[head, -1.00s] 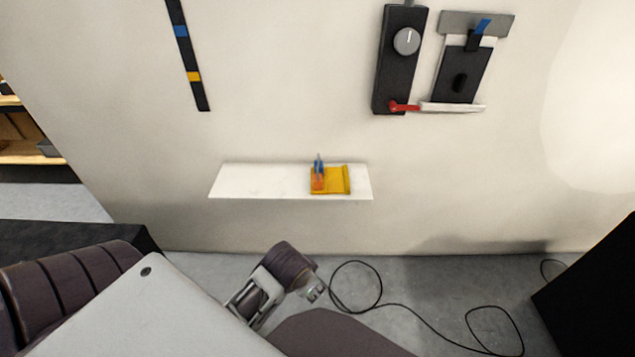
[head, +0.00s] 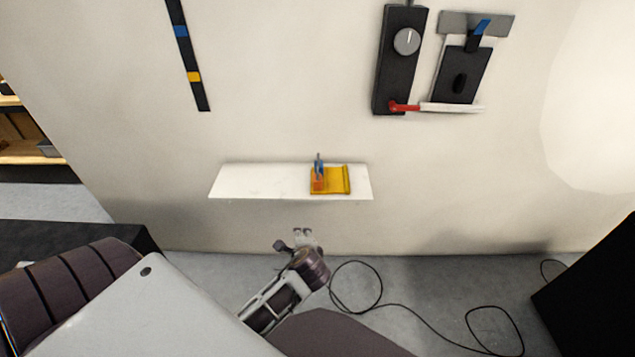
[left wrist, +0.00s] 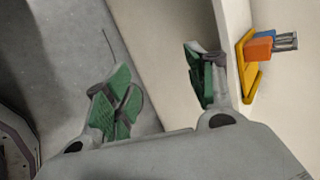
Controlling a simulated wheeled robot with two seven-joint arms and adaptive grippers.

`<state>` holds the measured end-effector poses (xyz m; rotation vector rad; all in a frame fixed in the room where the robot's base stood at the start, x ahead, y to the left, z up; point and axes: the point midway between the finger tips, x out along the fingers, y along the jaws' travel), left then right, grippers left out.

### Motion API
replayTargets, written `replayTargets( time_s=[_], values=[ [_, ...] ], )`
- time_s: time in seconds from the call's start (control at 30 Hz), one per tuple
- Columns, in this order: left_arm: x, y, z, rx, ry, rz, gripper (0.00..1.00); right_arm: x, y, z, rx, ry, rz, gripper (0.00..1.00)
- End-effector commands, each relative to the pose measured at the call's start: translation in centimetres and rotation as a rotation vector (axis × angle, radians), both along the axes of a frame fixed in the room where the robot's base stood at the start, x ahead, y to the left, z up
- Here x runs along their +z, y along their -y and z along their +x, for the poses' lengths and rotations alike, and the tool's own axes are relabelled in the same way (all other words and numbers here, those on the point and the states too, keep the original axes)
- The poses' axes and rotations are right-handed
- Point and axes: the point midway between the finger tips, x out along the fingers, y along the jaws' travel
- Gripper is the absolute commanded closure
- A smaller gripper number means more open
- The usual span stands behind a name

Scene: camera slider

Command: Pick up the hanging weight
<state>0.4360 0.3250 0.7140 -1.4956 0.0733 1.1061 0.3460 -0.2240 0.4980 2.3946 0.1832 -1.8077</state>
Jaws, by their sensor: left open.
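A small orange and blue block with a grey metal piece on top (head: 318,179) is probably the hanging weight. It sits at the left side of a yellow tray (head: 340,180) on the white wall shelf (head: 260,183). My left gripper (head: 308,233) is open and empty, below and in front of the shelf, apart from the block. In the left wrist view the open green-padded fingers (left wrist: 160,85) show, with the orange part of the block (left wrist: 260,48) at the upper right, outside the fingers. My right gripper is not in view.
A dark panel with a grey dial (head: 407,41) and red lever (head: 403,107) hangs on the wall at upper right, beside a black slider plate (head: 463,75). A dark strip with blue and yellow marks (head: 188,55) hangs at upper left. A black cable (head: 400,306) lies on the floor.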

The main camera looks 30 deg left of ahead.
Motion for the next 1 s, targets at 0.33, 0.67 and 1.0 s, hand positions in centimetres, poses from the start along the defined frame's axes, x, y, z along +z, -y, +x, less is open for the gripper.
replayTargets(
  time_s=[0.33, 0.67, 1.0],
  values=[
    [1.7, -1.8, 4.1, -0.226, -0.078, 0.435, 0.45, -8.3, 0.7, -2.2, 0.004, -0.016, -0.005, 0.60],
    [3.8, -1.9, 7.7, -0.418, -0.198, 0.875, 0.45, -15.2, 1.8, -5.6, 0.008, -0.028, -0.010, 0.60],
    [5.5, -0.6, 10.9, -0.564, -0.342, 1.287, 0.45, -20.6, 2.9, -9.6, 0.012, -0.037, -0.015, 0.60]
  ],
)
